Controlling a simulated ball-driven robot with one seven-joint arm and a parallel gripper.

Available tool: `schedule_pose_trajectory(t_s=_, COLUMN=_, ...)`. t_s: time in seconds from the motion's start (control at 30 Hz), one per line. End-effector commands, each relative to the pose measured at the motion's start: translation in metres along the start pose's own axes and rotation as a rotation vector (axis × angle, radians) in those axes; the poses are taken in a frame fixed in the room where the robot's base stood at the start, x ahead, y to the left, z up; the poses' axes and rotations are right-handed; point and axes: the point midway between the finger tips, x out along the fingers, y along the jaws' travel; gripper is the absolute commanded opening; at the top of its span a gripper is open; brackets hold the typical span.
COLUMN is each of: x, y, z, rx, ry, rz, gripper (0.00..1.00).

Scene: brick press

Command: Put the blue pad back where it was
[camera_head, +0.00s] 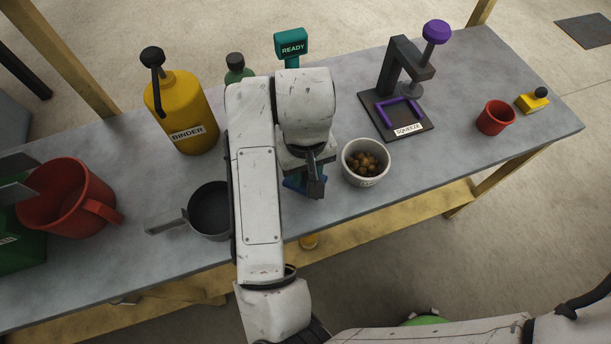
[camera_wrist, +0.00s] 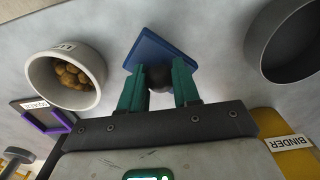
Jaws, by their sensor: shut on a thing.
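The blue pad (camera_wrist: 163,46) is a flat square with a dark round knob, which sits between the green fingers of my gripper (camera_wrist: 158,80) in the wrist view. My gripper is shut on this knob. In the head view my arm covers most of the gripper, and only a blue edge of the pad (camera_head: 291,184) shows, above the table's front part between the grey pan and the white bowl. I cannot tell whether the pad touches the table.
The white bowl (camera_head: 366,165) of brown balls stands right of the pad, and the grey pan (camera_head: 209,212) left. Behind are a yellow binder bottle (camera_head: 184,115) and the squeeze press (camera_head: 400,85). A red cup (camera_head: 495,118) and yellow knobbed block (camera_head: 531,103) stand far right.

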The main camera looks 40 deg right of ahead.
Motion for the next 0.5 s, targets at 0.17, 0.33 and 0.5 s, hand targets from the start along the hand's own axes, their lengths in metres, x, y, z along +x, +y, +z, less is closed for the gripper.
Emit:
schedule_pose_trajectory(t_s=0.17, x=0.023, y=0.001, z=-0.003, rx=-0.003, ry=-0.004, rz=0.000, gripper=0.07)
schedule_pose_trajectory(t_s=0.33, x=0.035, y=0.001, z=-0.004, rx=-0.001, ry=-0.001, rz=0.000, gripper=0.07)
schedule_pose_trajectory(t_s=0.5, x=0.035, y=0.001, z=-0.004, rx=0.000, ry=0.000, rz=0.000, gripper=0.07)
